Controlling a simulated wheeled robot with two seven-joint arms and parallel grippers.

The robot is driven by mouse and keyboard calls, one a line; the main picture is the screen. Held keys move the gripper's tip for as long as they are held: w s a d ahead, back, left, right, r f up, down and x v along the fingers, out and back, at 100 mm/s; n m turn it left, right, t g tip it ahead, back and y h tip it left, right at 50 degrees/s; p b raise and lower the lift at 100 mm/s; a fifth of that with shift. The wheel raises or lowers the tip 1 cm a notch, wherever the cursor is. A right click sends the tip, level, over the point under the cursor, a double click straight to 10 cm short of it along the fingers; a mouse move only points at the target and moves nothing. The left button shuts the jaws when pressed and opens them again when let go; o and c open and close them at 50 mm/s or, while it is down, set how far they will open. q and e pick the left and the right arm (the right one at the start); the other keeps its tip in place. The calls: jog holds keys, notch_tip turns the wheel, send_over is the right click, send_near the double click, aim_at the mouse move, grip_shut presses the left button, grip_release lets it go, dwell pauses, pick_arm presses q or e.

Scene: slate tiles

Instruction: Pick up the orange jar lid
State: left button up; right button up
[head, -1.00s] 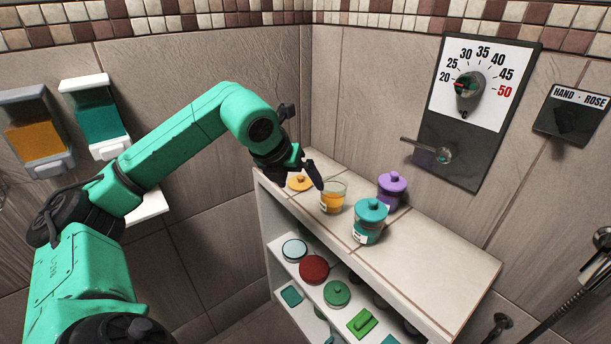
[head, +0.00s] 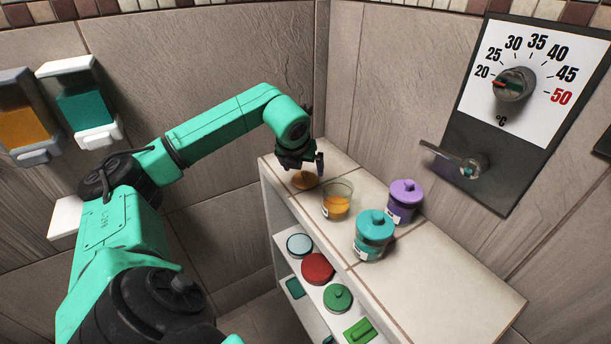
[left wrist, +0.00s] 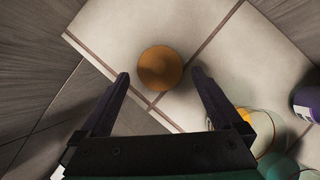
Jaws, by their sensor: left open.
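The orange jar lid (head: 304,180) lies on the top of the white shelf unit, near its far left end. In the left wrist view the lid (left wrist: 159,68) is a round orange disc just beyond and between the two fingertips. My left gripper (head: 308,163) is open and empty, close above the lid with its fingers pointing down. It also shows in the left wrist view (left wrist: 160,76), one finger on each side. In the head view the gripper hides part of the lid's back edge. My right gripper is not in view.
An open glass jar with orange contents (head: 337,201) stands just right of the lid. A teal-lidded jar (head: 374,236) and a purple jar (head: 404,202) stand further right. Lower shelves hold several lids, one red (head: 317,268). Tiled walls close off the back.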

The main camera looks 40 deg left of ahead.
aim_at(304, 174)
pick_arm(q)
jog(key=x, duration=0.4)
jog(key=shift+f+p, duration=0.1)
jog(key=shift+p, duration=0.3)
jog(key=shift+s, duration=0.1)
jog(key=c, duration=1)
